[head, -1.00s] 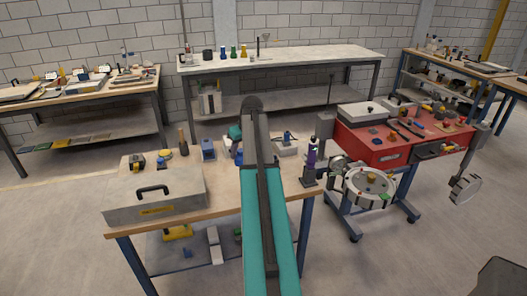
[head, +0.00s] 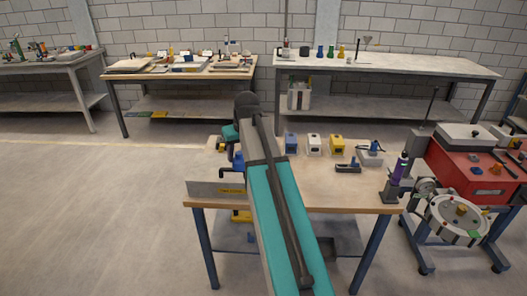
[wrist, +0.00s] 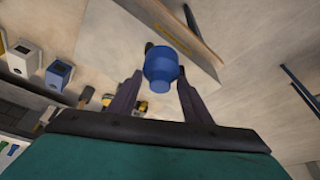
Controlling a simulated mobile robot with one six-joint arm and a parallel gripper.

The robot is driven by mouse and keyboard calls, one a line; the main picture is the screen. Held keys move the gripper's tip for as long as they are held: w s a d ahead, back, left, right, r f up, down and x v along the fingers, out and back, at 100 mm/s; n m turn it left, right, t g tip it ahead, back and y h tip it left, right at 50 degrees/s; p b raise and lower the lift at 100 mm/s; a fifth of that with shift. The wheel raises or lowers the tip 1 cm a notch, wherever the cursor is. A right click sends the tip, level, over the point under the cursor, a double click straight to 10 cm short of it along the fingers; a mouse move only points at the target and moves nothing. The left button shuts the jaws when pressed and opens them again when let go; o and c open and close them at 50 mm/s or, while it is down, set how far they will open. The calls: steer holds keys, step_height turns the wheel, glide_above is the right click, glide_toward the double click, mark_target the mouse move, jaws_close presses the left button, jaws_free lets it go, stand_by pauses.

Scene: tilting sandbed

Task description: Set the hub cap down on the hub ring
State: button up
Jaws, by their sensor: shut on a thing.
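My gripper (wrist: 161,82) is shut on a blue, stepped, round piece, the hub cap (wrist: 161,66), in the wrist view. A finger stands on each side of it, and it is held up clear of the bench. In the head view my teal arm hides most of the gripper; a small blue part beside the arm may be the cap. The round pale wheel-like bed (head: 440,222) stands at the right of the head view, well apart from my gripper. It has a yellow piece near its middle. I cannot make out the hub ring on it.
A red cart (head: 470,178) is beyond the bed. Open floor lies at left.

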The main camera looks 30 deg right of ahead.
steer(key=s+a+r, duration=0.1)
steer(key=a, duration=1)
steer(key=s+a+r+n, duration=0.1)
steer(key=a, duration=1.1)
steer(key=shift+r+y, duration=0.3)
steer(key=shift+r, duration=0.1)
steer(key=shift+d, duration=0.15)
